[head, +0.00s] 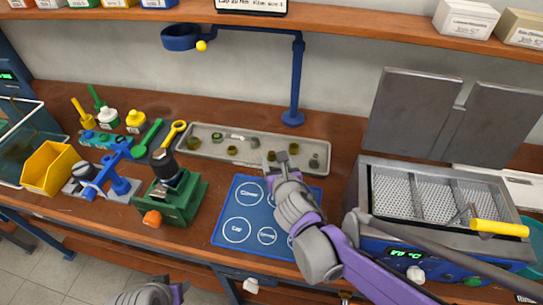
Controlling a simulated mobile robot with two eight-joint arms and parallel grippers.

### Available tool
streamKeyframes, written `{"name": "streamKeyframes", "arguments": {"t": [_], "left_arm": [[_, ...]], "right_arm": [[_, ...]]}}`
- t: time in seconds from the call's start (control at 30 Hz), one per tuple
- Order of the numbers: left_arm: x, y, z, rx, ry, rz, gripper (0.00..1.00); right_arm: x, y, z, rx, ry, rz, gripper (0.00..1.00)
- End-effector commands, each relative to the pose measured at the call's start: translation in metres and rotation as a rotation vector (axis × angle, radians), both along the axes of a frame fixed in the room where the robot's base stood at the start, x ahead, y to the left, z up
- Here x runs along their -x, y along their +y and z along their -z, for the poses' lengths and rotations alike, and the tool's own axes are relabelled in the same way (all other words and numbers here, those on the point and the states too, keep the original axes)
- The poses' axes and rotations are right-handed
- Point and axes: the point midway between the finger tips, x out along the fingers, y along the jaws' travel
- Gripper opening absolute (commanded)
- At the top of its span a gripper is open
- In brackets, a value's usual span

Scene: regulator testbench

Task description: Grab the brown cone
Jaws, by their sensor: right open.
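The shallow grey tray (212,157) at the middle back of the bench holds several small brown, olive and silver parts. A brownish part (232,150) lies left of its middle, and an olive-brown part (193,143) sits near its left end. They are too small to tell which is the brown cone. My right gripper (277,164) is open over the tray's front edge, just above the blue mat (225,228). I see nothing held between its fingers. A small olive part (271,156) shows right by its fingertips. My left gripper (170,291) shows only partly at the bottom edge; its jaw state is unclear.
A green press (184,203) with an orange knob and a blue fixture (122,186) stand left of the mat. A yellow bin (48,168) is farther left. A metal basket bath (410,190) with a yellow handle stands right. A blue post (296,80) rises behind the tray.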

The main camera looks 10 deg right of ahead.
Motion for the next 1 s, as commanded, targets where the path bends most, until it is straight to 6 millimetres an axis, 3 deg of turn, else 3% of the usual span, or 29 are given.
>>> {"name": "streamKeyframes", "arguments": {"t": [0.33,0.67,1.0], "left_arm": [[0.000,0.000,0.004,0.000,0.001,0.000,0.50],[0.000,0.000,0.004,0.000,0.001,0.000,0.50],[0.000,0.000,0.004,0.000,0.001,0.000,0.50]], "right_arm": [[-0.042,0.004,0.015,0.001,-0.001,0.001,0.64],[-0.046,0.004,0.017,0.000,-0.001,0.000,0.63],[-0.046,0.004,0.017,0.000,-0.001,0.000,0.01]]}}
